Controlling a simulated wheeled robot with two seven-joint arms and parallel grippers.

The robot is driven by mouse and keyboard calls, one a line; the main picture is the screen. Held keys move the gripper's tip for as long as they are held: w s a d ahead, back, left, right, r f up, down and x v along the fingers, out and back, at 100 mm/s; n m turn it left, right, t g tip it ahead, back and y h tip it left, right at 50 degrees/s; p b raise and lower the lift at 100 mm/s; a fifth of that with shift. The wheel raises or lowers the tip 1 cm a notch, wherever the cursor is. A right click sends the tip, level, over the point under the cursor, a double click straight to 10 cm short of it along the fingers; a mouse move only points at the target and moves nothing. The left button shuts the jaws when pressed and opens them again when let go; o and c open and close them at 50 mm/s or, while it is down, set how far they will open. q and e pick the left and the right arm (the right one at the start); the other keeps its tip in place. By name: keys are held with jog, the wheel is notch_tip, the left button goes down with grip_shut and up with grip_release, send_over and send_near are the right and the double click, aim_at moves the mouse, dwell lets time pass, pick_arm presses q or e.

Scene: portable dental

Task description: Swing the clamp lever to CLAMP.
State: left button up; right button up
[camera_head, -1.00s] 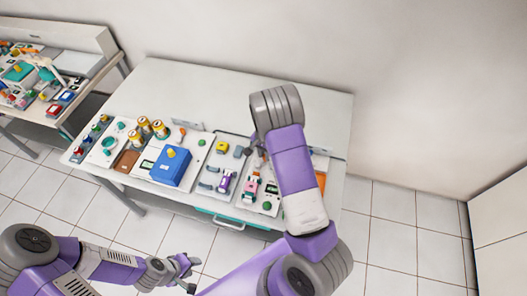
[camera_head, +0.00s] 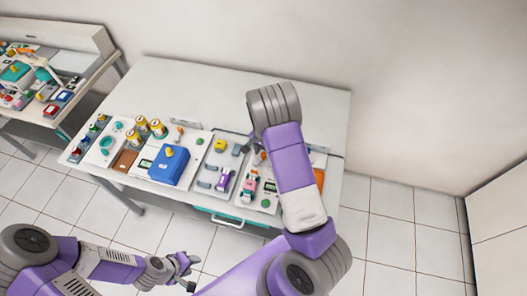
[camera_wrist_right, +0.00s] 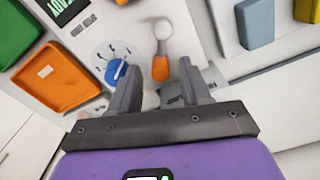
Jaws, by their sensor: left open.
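The clamp lever (camera_wrist_right: 161,66) shows in the right wrist view as an orange grip with a pale round knob end. Its CLAMP marking cannot be read. My right gripper (camera_wrist_right: 160,78) is open, with one finger on each side of the orange grip. My left gripper (camera_head: 185,268) is open and empty in front of the table, away from the panels.
A blue dial (camera_wrist_right: 115,70) and an orange tray (camera_wrist_right: 62,75) lie beside the lever in the right wrist view. A grey panel (camera_wrist_right: 232,52) with blocks is on the other side. A blue box (camera_head: 169,167) stands further left on the table (camera_head: 215,85), whose back is clear.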

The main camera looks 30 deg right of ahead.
notch_tip(320, 180, up, 8)
jog(key=shift+f+p, duration=0.15)
jog(key=shift+p, duration=0.4)
dwell(0.3)
